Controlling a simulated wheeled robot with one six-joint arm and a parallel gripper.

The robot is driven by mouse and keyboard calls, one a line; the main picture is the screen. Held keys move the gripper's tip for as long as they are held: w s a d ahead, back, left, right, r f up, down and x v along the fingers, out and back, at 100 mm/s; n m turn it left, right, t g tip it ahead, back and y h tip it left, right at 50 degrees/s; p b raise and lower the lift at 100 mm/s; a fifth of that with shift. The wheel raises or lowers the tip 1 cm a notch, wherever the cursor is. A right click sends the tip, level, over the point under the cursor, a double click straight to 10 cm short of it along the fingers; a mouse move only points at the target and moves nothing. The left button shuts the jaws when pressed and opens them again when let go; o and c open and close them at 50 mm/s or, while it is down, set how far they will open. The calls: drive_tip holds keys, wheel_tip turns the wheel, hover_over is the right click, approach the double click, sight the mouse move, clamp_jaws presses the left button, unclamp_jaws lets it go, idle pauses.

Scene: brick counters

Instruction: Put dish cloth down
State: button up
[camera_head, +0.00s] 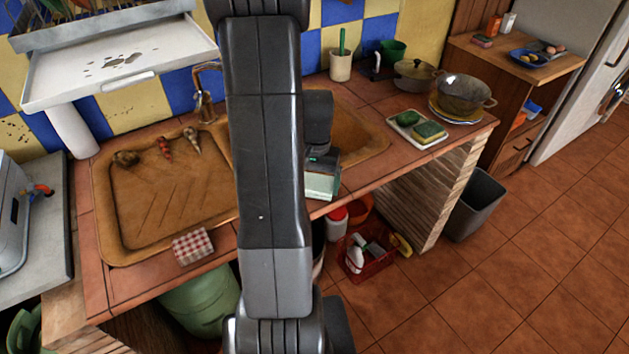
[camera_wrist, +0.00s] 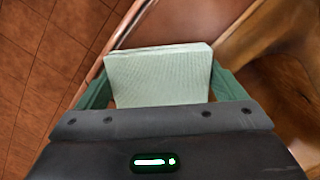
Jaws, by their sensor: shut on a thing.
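My gripper (camera_wrist: 160,84) is shut on a pale green folded dish cloth (camera_wrist: 158,62). One green finger shows at each side of the cloth. In the head view the cloth (camera_head: 321,186) hangs below my gripper (camera_head: 322,168), by the front edge of the tiled counter (camera_head: 370,176) and the right part of the brown sink. I cannot tell whether the cloth touches the counter. My arm hides the middle of the sink.
A red checkered cloth (camera_head: 193,246) lies at the sink's (camera_head: 165,205) front edge. A tray with sponges (camera_head: 417,130) and a pot on plates (camera_head: 463,95) stand at the counter's right end. Below are a red crate (camera_head: 372,262) and a grey bin (camera_head: 476,205).

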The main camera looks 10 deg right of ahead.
sight(316, 178)
drive_tip(key=shift+s+f, duration=0.15)
drive_tip(key=shift+f, duration=0.2)
drive_tip(key=o, duration=0.5)
drive_tip(key=shift+o, duration=0.6)
drive_tip(key=shift+s, duration=0.15)
drive_tip(key=shift+f, duration=0.15)
drive_tip(key=shift+r, duration=0.4)
wheel_tip(316, 178, up, 13)
drive_tip(key=w, duration=0.1)
drive_tip(key=shift+w+d+f+p, duration=0.15)
drive_tip(key=shift+w+d+p, duration=0.1)
drive_tip(key=shift+w+p, duration=0.15)
drive_tip(key=shift+f, duration=0.1)
drive_tip(key=f, duration=0.8)
drive_tip(key=s+f, duration=0.1)
drive_tip(key=f, duration=0.3)
drive_tip(key=shift+s+a, duration=0.1)
drive_tip(key=shift+a, duration=0.15)
